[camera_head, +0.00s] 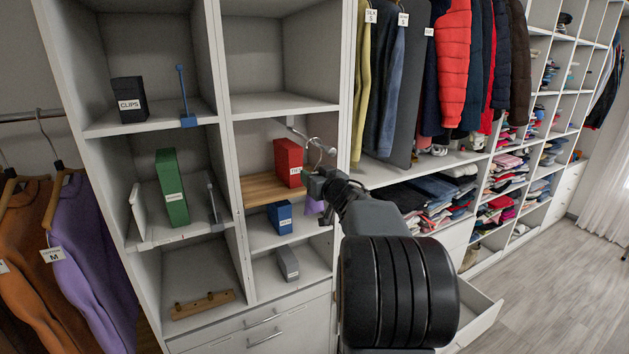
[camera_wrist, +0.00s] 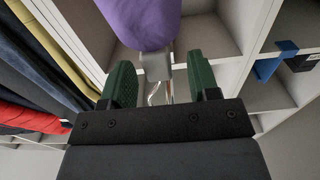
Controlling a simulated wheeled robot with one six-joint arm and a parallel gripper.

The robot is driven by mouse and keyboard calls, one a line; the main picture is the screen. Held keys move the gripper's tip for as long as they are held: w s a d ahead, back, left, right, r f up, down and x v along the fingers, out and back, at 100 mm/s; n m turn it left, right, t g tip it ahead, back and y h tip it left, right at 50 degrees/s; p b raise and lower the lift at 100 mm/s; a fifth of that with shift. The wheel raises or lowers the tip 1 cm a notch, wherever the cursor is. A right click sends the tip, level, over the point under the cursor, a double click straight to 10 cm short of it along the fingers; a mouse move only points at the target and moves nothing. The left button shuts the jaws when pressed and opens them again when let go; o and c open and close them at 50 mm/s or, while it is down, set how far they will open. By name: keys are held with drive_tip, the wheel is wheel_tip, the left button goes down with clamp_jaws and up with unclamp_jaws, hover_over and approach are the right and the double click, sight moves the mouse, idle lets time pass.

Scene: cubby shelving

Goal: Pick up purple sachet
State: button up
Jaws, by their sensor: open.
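The purple sachet (camera_wrist: 142,18) fills the top middle of the wrist view, with a grey clip (camera_wrist: 155,66) and a thin metal hook at its near end. In the head view only a small part of the sachet (camera_head: 313,207) shows below my gripper (camera_head: 314,182); the rest is hidden. My gripper (camera_wrist: 160,66) is open, its two green fingers on either side of the clip and hook. A visible gap separates the clip from each finger; I cannot tell any contact.
Around the sachet are a red box (camera_head: 288,162) on a wooden board (camera_head: 262,189), a blue box (camera_head: 280,217) and a grey box (camera_head: 288,263) in cubbies. A metal rod (camera_head: 300,131) juts out above. Hanging clothes (camera_head: 400,90) are to the right. An open drawer (camera_head: 480,325) protrudes at lower right.

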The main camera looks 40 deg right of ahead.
drive_tip(key=shift+w+d, duration=0.2)
drive_tip(key=shift+w, duration=1.25)
drive_tip(key=shift+c, duration=0.4)
clamp_jaws()
